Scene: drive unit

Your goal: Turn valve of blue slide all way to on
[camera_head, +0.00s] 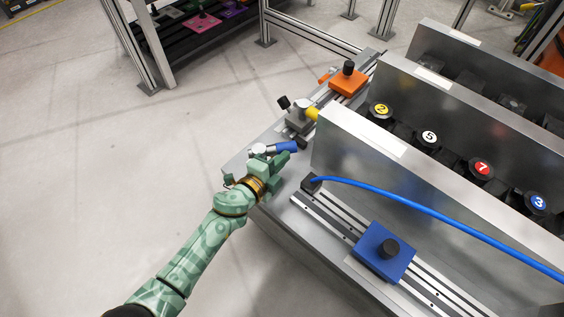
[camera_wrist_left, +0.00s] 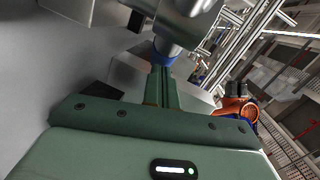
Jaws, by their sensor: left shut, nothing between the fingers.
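The blue slide (camera_head: 378,240) is a square blue block with a black knob, on a metal rail at the lower right of the head view. A valve with a silver body (camera_head: 260,150) and a blue handle (camera_head: 285,147) sits at the bench's left edge. The blue handle points right. My left gripper (camera_head: 281,161) is shut and empty, just below the handle in the picture. In the left wrist view its closed fingers (camera_wrist_left: 161,88) reach toward a blue part (camera_wrist_left: 165,56) under a silver piece; I cannot tell whether they touch.
A blue hose (camera_head: 400,192) runs right across the bench. A tall metal panel (camera_head: 345,140) stands close to the right of the valve. A yellow-handled valve (camera_head: 311,113) and an orange slide (camera_head: 347,83) lie farther back. Open floor (camera_head: 120,170) is at left.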

